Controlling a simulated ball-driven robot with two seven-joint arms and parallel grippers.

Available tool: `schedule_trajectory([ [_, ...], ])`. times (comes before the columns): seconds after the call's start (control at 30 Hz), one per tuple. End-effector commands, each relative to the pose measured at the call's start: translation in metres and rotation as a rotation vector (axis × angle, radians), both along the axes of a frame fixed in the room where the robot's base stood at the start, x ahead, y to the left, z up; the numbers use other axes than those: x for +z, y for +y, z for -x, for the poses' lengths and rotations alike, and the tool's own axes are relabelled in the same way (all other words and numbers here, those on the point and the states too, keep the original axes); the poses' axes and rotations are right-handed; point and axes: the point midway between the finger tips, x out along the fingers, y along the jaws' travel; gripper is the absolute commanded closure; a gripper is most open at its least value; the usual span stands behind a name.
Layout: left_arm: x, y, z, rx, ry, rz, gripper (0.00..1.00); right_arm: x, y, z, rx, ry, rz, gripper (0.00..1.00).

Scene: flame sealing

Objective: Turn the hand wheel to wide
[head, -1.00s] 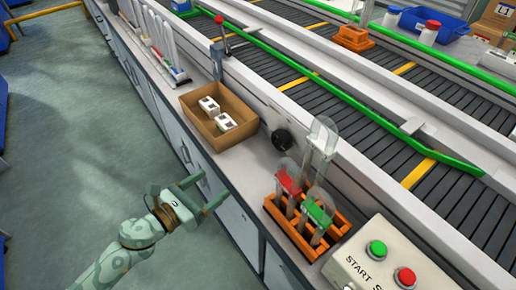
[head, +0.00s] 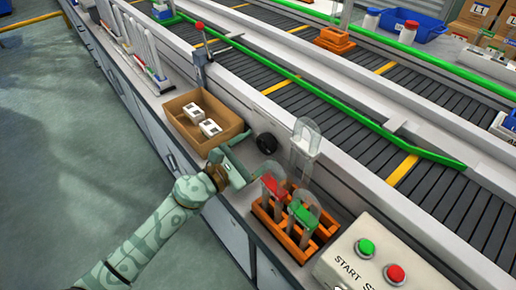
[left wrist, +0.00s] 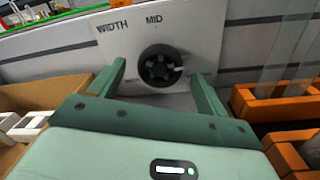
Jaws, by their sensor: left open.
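The hand wheel (head: 266,143) is a small black knob on the pale side wall of the conveyor, behind the counter. In the left wrist view the wheel (left wrist: 160,66) sits on a white plate (left wrist: 190,32) lettered "WIDTH" and "MID". A pale mark or handle shows on its right side. My left gripper (head: 240,160) is open and empty, just in front of the wheel. In the left wrist view its two green fingers (left wrist: 157,78) point at the wheel, one to each side, seemingly short of it. My right gripper is not in view.
A cardboard box (head: 185,133) with white parts stands left of the gripper. An orange rack (head: 270,222) with red- and green-topped paddle-shaped tools stands close on the right. A start/stop box (head: 380,260) is farther right. The conveyor (head: 330,105) runs behind.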

Motion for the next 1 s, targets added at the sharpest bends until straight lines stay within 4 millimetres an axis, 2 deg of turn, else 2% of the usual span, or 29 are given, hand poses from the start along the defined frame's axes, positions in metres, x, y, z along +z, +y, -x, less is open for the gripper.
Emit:
schedule_trajectory([
  [0.13,-0.0004,-0.0070,-0.0077,0.000,0.001,0.001,0.24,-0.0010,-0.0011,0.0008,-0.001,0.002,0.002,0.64],
  [0.4,-0.0001,-0.0082,-0.0085,0.000,0.001,0.001,0.24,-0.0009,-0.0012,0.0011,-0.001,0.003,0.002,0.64],
  [0.47,-0.0001,-0.0081,-0.0084,0.000,0.001,0.001,0.38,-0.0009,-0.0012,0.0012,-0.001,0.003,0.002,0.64],
  [0.57,-0.0001,-0.0080,-0.0084,0.000,0.001,0.001,0.65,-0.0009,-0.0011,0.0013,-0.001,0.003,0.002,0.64],
  [0.6,-0.0001,-0.0079,-0.0084,0.000,0.001,0.001,0.68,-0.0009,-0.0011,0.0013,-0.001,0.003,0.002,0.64],
  [1.0,0.0010,-0.0078,-0.0083,0.000,0.053,0.053,0.68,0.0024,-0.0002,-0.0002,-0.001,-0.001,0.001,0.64],
])
